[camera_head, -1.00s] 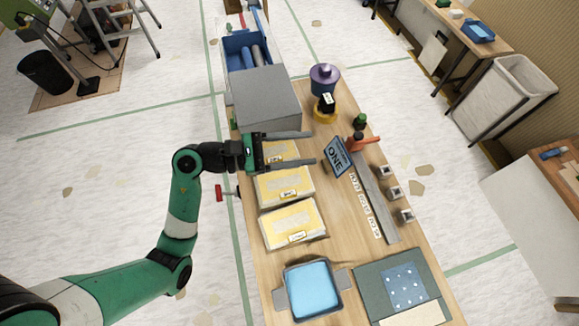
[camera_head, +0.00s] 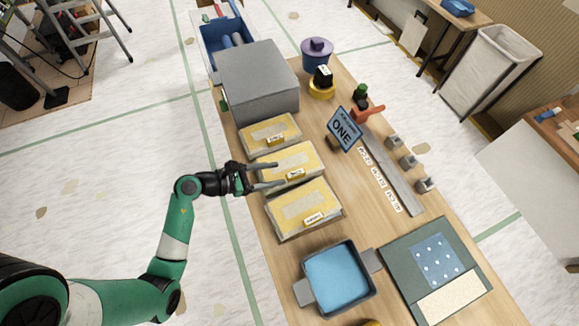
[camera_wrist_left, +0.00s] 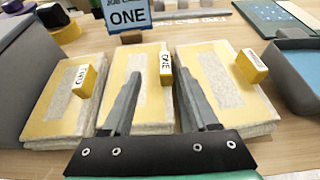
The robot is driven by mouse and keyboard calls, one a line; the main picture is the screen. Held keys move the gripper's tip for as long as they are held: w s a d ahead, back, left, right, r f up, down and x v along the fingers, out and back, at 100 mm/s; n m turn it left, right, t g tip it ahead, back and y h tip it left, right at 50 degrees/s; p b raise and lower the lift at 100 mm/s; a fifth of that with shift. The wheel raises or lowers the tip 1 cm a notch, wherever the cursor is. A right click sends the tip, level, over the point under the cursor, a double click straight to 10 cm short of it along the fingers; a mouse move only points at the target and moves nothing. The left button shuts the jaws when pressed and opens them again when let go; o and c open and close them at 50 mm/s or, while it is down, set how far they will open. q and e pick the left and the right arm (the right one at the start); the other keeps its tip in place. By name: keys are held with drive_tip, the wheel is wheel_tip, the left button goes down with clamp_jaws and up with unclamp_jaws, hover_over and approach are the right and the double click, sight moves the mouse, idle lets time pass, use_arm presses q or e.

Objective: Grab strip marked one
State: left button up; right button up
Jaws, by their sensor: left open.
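Three cream-yellow stacks of strips lie in a row on the table, each with a small yellow label block. The middle stack (camera_head: 300,160) has a label reading ONE (camera_wrist_left: 165,65) in the left wrist view. The far stack (camera_head: 270,134) shows at left there, its label (camera_wrist_left: 84,80) seeming to read TWO. The near stack (camera_head: 290,208) has a label (camera_wrist_left: 251,66) I cannot read. My left gripper (camera_head: 281,174) is open and empty at the middle stack's left side, its fingers reaching over it. Contact is unclear. My right gripper is not in view.
A blue sign (camera_head: 345,129) reading ONE stands beyond the stacks. A grey box (camera_head: 258,80) stands at the far end. A tray with blue liquid (camera_head: 338,278) and a green board (camera_head: 400,255) lie nearer. A grey straightedge (camera_head: 393,173) runs along the right.

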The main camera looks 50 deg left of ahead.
sight(295, 173)
use_arm(q)
drive_tip(key=x, duration=0.2)
drive_tip(key=shift+w+d+f, duration=0.1)
drive_tip(key=shift+w+f, duration=0.05)
drive_tip(key=shift+w, duration=0.1)
drive_tip(key=b+x, duration=0.1)
drive_tip(key=x, duration=0.1)
drive_tip(key=b+x, duration=0.1)
drive_tip(key=x, duration=0.1)
drive_tip(key=shift+s+d+f, duration=0.1)
drive_tip(key=shift+d+f, duration=0.2)
drive_tip(key=shift+d, duration=0.1)
drive_tip(key=shift+w+d, duration=0.1)
drive_tip(key=shift+w, duration=0.4)
drive_tip(key=shift+s, duration=0.1)
drive_tip(key=shift+c, duration=0.3)
clamp_jaws()
